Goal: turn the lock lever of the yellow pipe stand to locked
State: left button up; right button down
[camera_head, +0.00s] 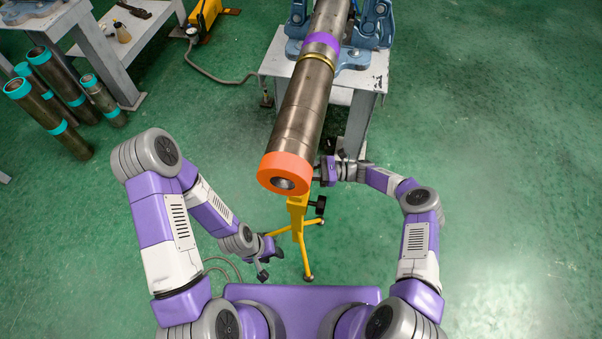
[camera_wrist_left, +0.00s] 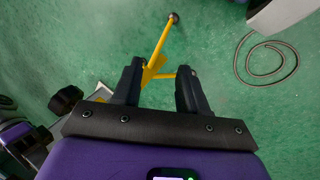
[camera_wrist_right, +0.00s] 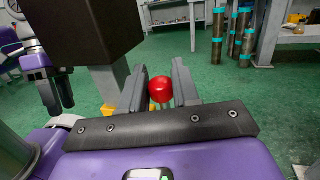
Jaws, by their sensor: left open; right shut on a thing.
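The yellow pipe stand (camera_head: 298,210) stands under the orange-collared near end of a long steel pipe (camera_head: 300,110). A black knob (camera_head: 319,205) sits on its right side. In the right wrist view a red ball knob (camera_wrist_right: 161,90) lies between the fingers of my right gripper (camera_wrist_right: 160,92), which is shut on it. The lever's arm is hidden. In the head view my right gripper (camera_head: 321,171) is beside the pipe end, partly covered. My left gripper (camera_head: 270,264) is open and empty, low and left of the stand; a yellow leg (camera_wrist_left: 159,45) shows beyond its fingers in the left wrist view.
A grey bench (camera_head: 366,82) with blue vises (camera_head: 375,25) bears the pipe further back. Several capped pipes (camera_head: 45,90) stand at the left. A cable (camera_head: 225,78) lies on the green floor. The floor at the right is clear.

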jog(key=shift+s+d+f+n+g+y, duration=0.1)
jog(key=shift+d+f+n+g+y, duration=0.15)
jog(key=shift+d+y, duration=0.35)
jog(key=shift+s+d+f+n+g+y, duration=0.15)
jog(key=shift+d+n+y, duration=0.3)
jog(key=shift+y, duration=0.3)
jog(key=shift+s+d+f+n+g+y, duration=0.1)
jog(key=shift+d+f+n+y, duration=0.1)
jog(key=shift+d+y, duration=0.45)
jog(key=c, duration=0.9)
grip_release()
jog(key=shift+c, duration=0.2)
